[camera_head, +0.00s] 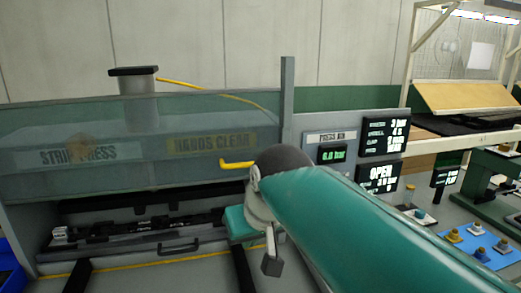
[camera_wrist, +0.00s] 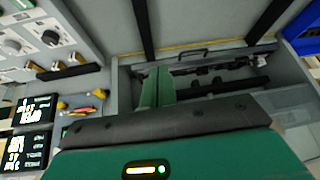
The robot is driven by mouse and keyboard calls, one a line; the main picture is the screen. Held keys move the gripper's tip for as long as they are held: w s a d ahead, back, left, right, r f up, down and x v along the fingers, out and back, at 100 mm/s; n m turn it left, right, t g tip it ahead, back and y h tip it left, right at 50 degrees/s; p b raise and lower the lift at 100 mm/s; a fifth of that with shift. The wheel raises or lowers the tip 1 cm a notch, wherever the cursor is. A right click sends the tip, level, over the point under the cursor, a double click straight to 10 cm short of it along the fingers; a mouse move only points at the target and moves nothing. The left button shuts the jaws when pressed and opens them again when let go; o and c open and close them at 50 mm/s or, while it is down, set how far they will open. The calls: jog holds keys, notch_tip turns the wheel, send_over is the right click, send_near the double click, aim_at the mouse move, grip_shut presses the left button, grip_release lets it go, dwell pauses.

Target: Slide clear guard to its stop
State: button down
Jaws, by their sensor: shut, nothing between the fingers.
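The clear guard (camera_head: 120,115) is a wide see-through panel across the front of the strip press, on the left of the head view. Its lower edge sits above the dark press bed (camera_head: 150,232), which shows uncovered below. A yellow handle (camera_head: 236,164) sticks out near the guard's right end. My gripper (camera_head: 238,222) is below this handle, apart from it in the picture, and partly hidden by my wrist. In the wrist view my gripper (camera_wrist: 160,72) has its two green fingers together, with nothing held, pointing towards the press bed.
A grey post (camera_head: 287,95) stands at the guard's right end. The display panel (camera_head: 381,178) to its right reads OPEN. Knobs and a blue tray (camera_head: 478,245) lie on the right bench. A dark handle (camera_head: 178,247) is on the bed's front.

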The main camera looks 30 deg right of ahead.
jog(key=w+d+r, duration=0.6)
jog(key=w+r, duration=0.3)
jog(key=m+h, duration=0.1)
jog(key=h, duration=0.1)
send_near(260, 137)
jog(key=s+a+r, duration=0.1)
jog(key=s+a, duration=0.1)
jog(key=s, duration=0.3)
jog(key=x, duration=0.9)
jog(key=shift+w+f, duration=0.15)
jog(key=shift+w, duration=0.45)
jog(key=f, duration=0.3)
jog(key=shift+s+a+f, duration=0.1)
jog(key=shift+s+f, duration=0.25)
jog(key=shift+f, duration=0.05)
notch_tip(260, 137, down, 21)
jog(key=shift+s, duration=0.15)
